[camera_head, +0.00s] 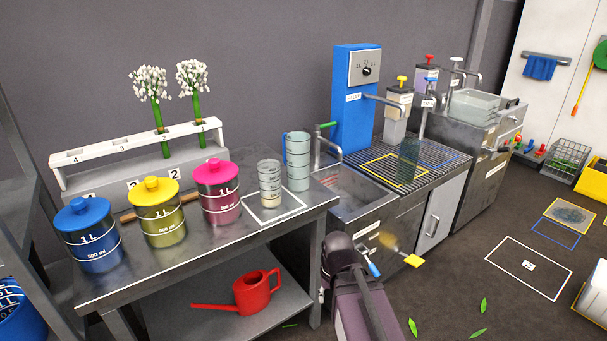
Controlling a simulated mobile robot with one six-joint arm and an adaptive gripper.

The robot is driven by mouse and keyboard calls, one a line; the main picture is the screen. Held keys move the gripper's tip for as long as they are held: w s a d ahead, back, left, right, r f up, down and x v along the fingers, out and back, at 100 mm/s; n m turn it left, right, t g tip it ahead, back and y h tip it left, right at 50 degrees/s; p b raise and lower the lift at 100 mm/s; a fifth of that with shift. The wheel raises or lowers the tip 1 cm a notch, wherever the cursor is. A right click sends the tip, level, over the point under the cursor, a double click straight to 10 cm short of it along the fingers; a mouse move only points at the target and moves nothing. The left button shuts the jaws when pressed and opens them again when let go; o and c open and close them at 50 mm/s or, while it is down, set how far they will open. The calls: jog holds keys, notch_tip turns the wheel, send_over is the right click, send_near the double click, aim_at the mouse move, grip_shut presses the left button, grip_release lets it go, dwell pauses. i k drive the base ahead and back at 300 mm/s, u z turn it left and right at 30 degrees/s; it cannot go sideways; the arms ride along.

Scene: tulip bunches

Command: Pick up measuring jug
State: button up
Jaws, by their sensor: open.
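My gripper (393,264) is at lower centre, right of the bench and in front of the sink cabinet, with one blue-tipped and one yellow-tipped finger spread apart. It is open, empty and well away from the jug.
Blue (94,240), yellow (160,215) and pink (217,196) lidded canisters line the bench. A white numbered rack (142,150) holds two white flower bunches behind them. A tap (320,148) stands close right of the jug. A red watering can (256,292) sits on the lower shelf.

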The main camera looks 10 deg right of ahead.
aim_at(296, 145)
jog(key=z, duration=1.05)
jog(key=i, duration=0.5)
jog(key=u, duration=0.75)
